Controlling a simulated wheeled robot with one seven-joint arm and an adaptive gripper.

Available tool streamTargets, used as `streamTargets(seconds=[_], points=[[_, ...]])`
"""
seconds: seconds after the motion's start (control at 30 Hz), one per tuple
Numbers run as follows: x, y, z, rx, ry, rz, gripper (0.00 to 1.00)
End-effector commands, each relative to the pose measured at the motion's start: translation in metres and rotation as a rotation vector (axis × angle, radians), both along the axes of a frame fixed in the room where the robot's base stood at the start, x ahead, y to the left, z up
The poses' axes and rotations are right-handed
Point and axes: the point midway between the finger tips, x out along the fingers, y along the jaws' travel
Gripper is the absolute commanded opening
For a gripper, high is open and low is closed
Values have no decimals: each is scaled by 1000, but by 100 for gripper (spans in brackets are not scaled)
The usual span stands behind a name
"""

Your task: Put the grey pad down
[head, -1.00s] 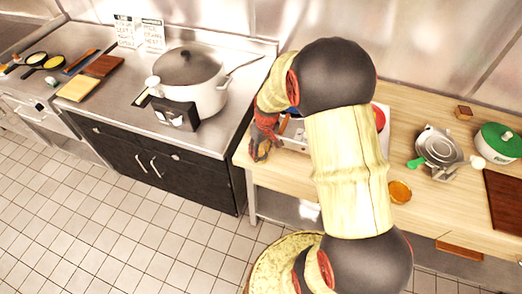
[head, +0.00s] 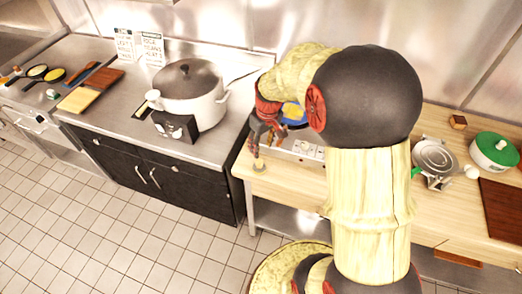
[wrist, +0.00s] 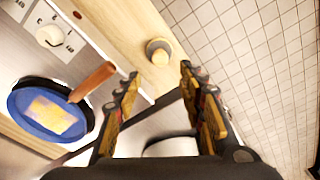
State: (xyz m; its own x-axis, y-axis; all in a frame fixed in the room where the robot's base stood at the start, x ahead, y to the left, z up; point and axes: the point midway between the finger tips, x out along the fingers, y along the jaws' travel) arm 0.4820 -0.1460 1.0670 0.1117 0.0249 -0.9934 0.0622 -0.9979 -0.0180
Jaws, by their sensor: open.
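A small round grey piece with a pale yellowish top (wrist: 158,50) sits on the wooden counter near its front edge. It looks like the grey pad, though I cannot tell whether the top is a separate thing. In the head view it is the small spot (head: 258,167) just below my fingers. My gripper (wrist: 160,78) is open, with nothing between its fingers, and the round piece is beyond the fingertips. In the head view my gripper (head: 262,145) hangs over the counter's left end.
A blue pan (wrist: 22,105) with yellow contents is on the burner unit left of my gripper. The wooden counter (head: 288,185) ends at a tiled floor. A white pot (head: 202,108) stands on the steel counter; a steel pan (head: 435,156) and green-lidded pot (head: 494,151) stand right.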

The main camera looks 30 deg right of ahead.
Motion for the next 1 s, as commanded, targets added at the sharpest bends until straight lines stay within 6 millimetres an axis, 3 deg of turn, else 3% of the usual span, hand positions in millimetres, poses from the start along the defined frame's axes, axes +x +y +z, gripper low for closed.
streamTargets(seconds=[0.13, 0.27, 0.4, 0.5, 0.6, 0.73, 1.0], points=[[-3, 9, 22, -6, -17, 1, 40], [-19, 38, 77, -25, -80, -3, 40], [-64, 84, 144, -39, -178, -17, 40], [-104, 111, 177, -37, -249, -30, 40], [-140, 129, 195, -28, -308, -41, 40], [-172, 141, 203, -15, -356, -55, 40], [-187, 146, 205, -6, -379, -66, 40]])
